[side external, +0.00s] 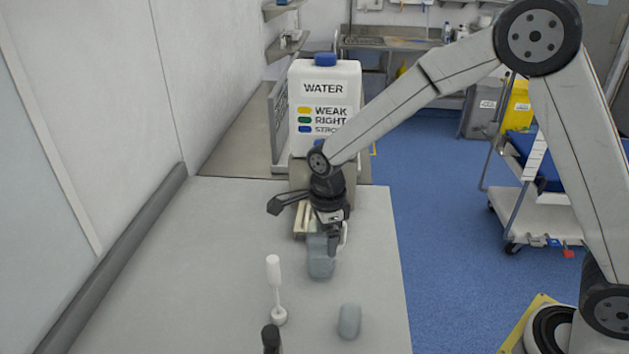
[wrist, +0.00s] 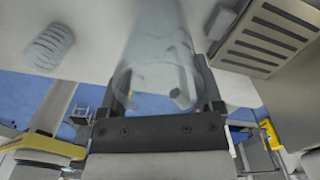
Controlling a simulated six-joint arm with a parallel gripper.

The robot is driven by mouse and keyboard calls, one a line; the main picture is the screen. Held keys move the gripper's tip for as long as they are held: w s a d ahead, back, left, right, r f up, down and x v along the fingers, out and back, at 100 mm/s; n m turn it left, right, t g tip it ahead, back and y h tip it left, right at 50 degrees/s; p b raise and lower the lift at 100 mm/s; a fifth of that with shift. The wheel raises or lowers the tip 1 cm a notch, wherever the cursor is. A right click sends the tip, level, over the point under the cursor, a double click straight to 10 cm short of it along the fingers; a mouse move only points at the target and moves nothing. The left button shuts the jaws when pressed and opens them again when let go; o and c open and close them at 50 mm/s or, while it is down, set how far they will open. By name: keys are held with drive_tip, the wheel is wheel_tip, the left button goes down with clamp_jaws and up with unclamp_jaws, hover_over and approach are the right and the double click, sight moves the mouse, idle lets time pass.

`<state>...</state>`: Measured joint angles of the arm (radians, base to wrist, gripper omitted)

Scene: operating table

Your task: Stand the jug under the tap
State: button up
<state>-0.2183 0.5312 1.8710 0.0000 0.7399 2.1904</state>
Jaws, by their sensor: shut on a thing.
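The jug (side external: 320,262) is a clear blue-grey vessel over the table in the side view. My gripper (side external: 336,242) points down at it and hides part of it. In the wrist view my gripper (wrist: 163,88) has one finger on each side of the clear jug (wrist: 160,45) and is shut on it. I cannot tell whether the jug touches the table. The large white water container (side external: 325,85) with a blue cap stands behind. My arm covers its lower front, and the tap is not clearly visible.
A slatted drip tray (side external: 301,219) lies below the container; its slots show in the wrist view (wrist: 268,35). The table's left side is clear.

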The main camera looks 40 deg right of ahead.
drive_tip(key=shift+f, duration=0.15)
drive_tip(key=o, duration=1.1)
wheel_tip(320, 180, up, 8)
drive_tip(key=shift+a, duration=0.15)
drive_tip(key=shift+s+f, duration=0.1)
